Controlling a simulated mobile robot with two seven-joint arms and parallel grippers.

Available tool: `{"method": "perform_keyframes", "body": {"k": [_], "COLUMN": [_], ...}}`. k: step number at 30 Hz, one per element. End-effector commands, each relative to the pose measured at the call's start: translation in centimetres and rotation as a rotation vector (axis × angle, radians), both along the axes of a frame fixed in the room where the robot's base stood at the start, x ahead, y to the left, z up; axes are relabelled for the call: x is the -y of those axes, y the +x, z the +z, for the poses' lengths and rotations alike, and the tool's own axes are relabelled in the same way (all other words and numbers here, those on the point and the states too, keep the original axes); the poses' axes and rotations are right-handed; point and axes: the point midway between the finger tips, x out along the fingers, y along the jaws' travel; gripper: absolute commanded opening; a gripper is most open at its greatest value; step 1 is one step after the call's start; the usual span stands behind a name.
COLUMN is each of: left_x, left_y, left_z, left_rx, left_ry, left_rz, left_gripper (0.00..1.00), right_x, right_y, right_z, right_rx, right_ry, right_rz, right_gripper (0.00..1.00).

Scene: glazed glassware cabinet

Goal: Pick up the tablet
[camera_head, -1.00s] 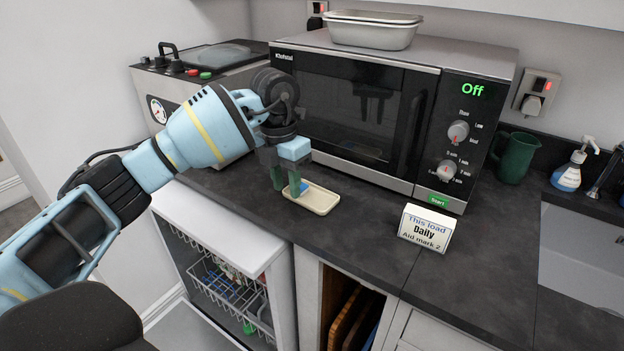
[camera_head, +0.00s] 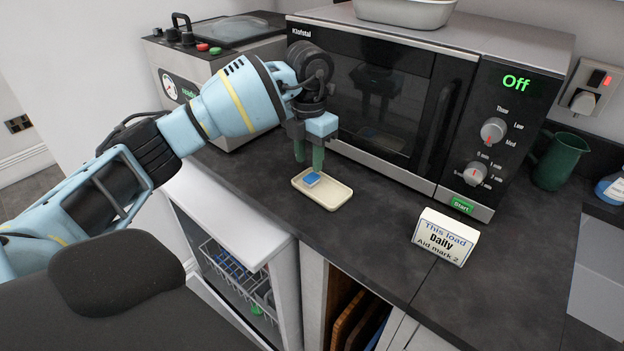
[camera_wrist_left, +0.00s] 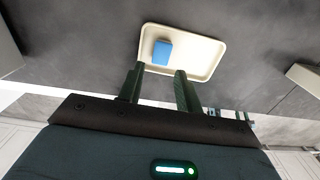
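The tablet is a small blue block (camera_head: 312,178) lying in a shallow cream tray (camera_head: 338,199) on the dark worktop. In the left wrist view the tablet (camera_wrist_left: 161,51) lies in the left part of the tray (camera_wrist_left: 208,58). My left gripper (camera_head: 308,160) points down just above and behind the tablet in the head view. Its green fingers are apart with nothing between them, and they also show in the left wrist view (camera_wrist_left: 158,80), short of the tablet. My right gripper is not in view.
A microwave (camera_head: 375,95) reading "Off" stands close behind the tray. A white sign (camera_head: 445,237) stands to the right, with a green jug (camera_head: 559,161) farther back. Below the worktop are an open dishwasher with a rack (camera_head: 235,275) and a cubby with boards (camera_head: 350,318).

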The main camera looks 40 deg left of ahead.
Motion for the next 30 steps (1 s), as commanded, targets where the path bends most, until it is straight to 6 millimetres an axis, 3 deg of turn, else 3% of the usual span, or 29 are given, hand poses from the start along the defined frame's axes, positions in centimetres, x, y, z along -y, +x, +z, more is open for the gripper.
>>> {"method": "perform_keyframes", "body": {"k": [12, 21, 30], "left_x": [0.1, 0.1, 0.1], "left_y": [0.2, 0.3, 0.3], "left_z": [-4.6, -5.1, -5.1], "left_rx": [0.000, 0.002, 0.002], "left_ry": [-0.001, 0.000, 0.000], "left_rz": [0.000, 0.000, 0.000], "left_gripper": [0.35, 0.35, 0.02], "right_x": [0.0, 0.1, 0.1], "right_y": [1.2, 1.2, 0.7], "right_z": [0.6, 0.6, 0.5], "right_rx": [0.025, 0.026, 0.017], "right_ry": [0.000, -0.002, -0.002], "right_rz": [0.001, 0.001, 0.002], "right_gripper": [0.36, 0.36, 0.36]}}
